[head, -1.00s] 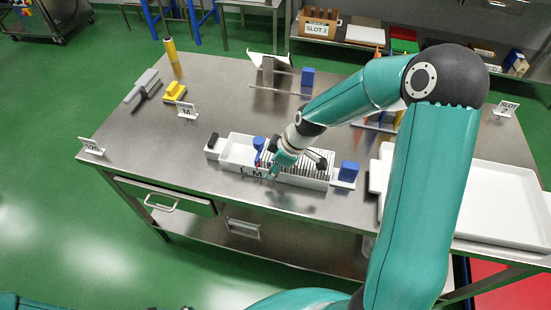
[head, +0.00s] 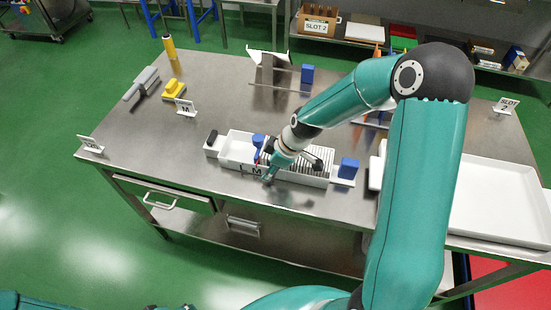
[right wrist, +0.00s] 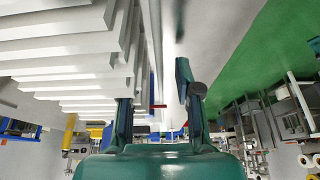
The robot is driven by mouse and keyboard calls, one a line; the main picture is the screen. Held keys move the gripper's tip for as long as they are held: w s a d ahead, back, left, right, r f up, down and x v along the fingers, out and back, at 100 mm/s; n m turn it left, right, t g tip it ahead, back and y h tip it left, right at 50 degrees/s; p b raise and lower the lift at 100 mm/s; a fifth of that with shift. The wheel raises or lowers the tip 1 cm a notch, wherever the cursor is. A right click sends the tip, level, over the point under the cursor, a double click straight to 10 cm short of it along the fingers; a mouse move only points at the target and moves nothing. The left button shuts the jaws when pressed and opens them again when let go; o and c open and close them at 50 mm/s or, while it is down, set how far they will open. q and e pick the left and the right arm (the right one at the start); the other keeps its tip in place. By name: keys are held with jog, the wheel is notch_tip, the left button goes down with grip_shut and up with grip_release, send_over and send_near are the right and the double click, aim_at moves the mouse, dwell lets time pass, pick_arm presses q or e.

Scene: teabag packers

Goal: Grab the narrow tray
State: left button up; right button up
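The narrow tray (head: 231,159) is a long white tray with rows of thin upright slats, lying on the steel table in the head view. Letters L and M mark its front wall. In the right wrist view its slats (right wrist: 70,62) fill the left side. My right gripper (head: 268,172) is at the tray's front wall, pointing down. In the right wrist view my right gripper (right wrist: 157,105) has its fingers apart, one by the slats and one farther right, with a pale wall edge between them. Contact with the wall cannot be told. My left gripper is out of view.
Blue blocks (head: 348,168) stand beside the tray's right end and behind it. A large white tray (head: 500,200) lies at the right. A yellow block (head: 174,91) and a grey device (head: 142,83) are at the far left.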

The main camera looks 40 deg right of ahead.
jog(key=shift+f, duration=0.1)
dwell(0.5)
grip_shut()
jog(key=shift+w, duration=0.1)
